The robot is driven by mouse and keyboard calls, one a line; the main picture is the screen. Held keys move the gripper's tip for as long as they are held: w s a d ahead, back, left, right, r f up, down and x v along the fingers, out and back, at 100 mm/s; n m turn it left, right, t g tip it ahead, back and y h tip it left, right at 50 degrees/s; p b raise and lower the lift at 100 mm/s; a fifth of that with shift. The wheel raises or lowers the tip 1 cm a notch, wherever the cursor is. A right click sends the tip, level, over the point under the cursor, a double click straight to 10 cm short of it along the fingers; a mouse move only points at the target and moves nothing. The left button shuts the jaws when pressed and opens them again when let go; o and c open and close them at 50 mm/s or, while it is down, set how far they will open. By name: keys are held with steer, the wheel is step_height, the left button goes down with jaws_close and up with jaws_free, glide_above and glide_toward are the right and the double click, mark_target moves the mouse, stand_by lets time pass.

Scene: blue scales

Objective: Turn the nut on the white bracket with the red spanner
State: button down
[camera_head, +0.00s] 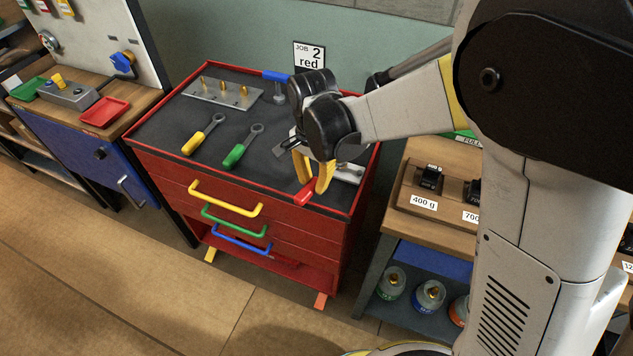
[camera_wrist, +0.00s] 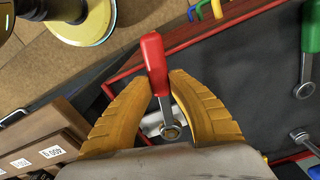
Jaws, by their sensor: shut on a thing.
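The red spanner shows its red handle (camera_head: 305,194) at the front right of the red cabinet's top. In the wrist view its handle (camera_wrist: 154,62) points up and its metal ring end (camera_wrist: 171,132) lies between the yellow fingers. My gripper (camera_head: 312,182) points down and is shut on the spanner; in the wrist view its fingers (camera_wrist: 163,88) flank the shaft. The white bracket (camera_head: 350,173) lies right of my gripper, partly hidden by it. In the wrist view the bracket (camera_wrist: 151,124) shows behind the ring. I cannot tell whether the ring is around the nut.
A yellow spanner (camera_head: 203,134) and a green spanner (camera_head: 242,147) lie on the cabinet's dark top (camera_head: 170,125). A metal plate (camera_head: 210,94) with brass posts is behind them. A sign (camera_head: 309,56) reads "JOB 2 red". A bench with labelled weights (camera_head: 428,179) stands at right.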

stand_by(0.3)
steer(key=shift+w+a+m, duration=0.55)
steer(key=shift+a+m, duration=0.1)
steer(key=shift+m, duration=0.25)
steer(key=shift+w+a+m, duration=0.3)
steer(key=shift+m, duration=0.1)
steer(key=shift+w+a+m, duration=0.25)
steer(key=shift+w+m, duration=0.1)
steer(key=shift+m, duration=0.15)
steer(key=shift+w, duration=0.1)
steer(key=shift+w+a+m, duration=0.45)
steer(key=shift+w+m, duration=0.15)
steer(key=shift+m, duration=0.3)
steer(key=shift+s+d+n+b, duration=0.3)
steer(key=shift+s+d+n, duration=0.15)
steer(key=shift+s+n, duration=0.4)
